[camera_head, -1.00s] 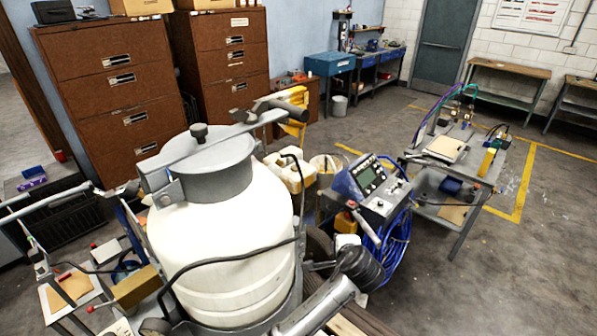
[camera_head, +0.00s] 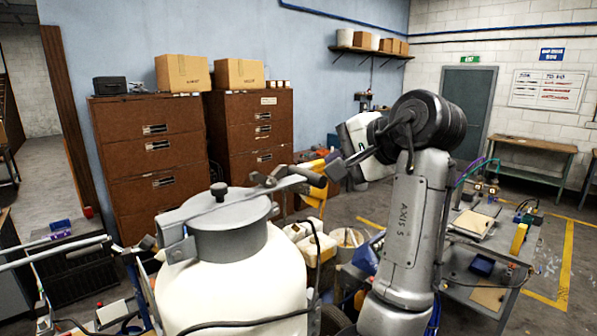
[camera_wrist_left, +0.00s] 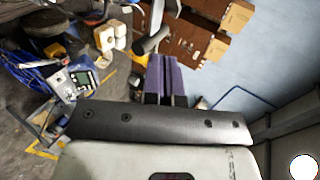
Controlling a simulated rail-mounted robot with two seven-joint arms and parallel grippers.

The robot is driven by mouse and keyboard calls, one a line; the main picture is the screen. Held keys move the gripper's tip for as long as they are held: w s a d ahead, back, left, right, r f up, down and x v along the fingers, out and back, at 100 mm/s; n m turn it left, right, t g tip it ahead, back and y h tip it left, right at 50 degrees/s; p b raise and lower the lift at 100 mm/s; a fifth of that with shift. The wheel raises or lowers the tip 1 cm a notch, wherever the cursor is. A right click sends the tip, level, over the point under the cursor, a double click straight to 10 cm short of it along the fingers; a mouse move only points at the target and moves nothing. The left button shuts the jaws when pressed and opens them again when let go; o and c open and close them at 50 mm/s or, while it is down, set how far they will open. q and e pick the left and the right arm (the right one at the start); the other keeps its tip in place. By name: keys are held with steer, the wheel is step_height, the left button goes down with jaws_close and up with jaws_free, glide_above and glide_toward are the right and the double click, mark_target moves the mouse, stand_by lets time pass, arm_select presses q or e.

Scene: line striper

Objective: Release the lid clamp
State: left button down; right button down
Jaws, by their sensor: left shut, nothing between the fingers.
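The white tank (camera_head: 235,295) stands at the lower left with a grey lid (camera_head: 230,240) on top. The lid clamp is a grey bar (camera_head: 240,207) lying across the lid, with a black knob (camera_head: 219,191) above it. Its dark handle (camera_head: 308,175) sticks out at the right end. My left gripper (camera_head: 333,170) is shut and empty, pointing left close beside the handle's end; I cannot tell whether they touch. In the left wrist view its purple fingers (camera_wrist_left: 166,78) lie together, just below a dark grey bar end (camera_wrist_left: 152,40), apparently the handle. My right gripper is out of view.
Brown cabinets (camera_head: 150,150) with cardboard boxes (camera_head: 183,73) stand behind the tank. A grey cart (camera_head: 500,245) with items stands at right. A yellow part (camera_head: 313,197) sits just behind the handle. My arm hides the control panel in the head view.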

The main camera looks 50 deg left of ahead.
arm_select(q)
steer(key=shift+s+d+r, duration=0.1)
steer(key=shift+s+r, duration=0.25)
steer(key=shift+r, duration=0.05)
steer(key=p, duration=0.2)
glide_toward(280, 170)
step_height(280, 170, down, 3)
steer(key=a, duration=0.5)
steer(key=shift+s+f+p, duration=0.1)
steer(key=shift+f+p, duration=0.05)
steer(key=shift+p, duration=0.2)
steer(key=shift+a+f, duration=0.1)
steer(key=shift+a, duration=0.5)
steer(key=shift+s+a, duration=0.1)
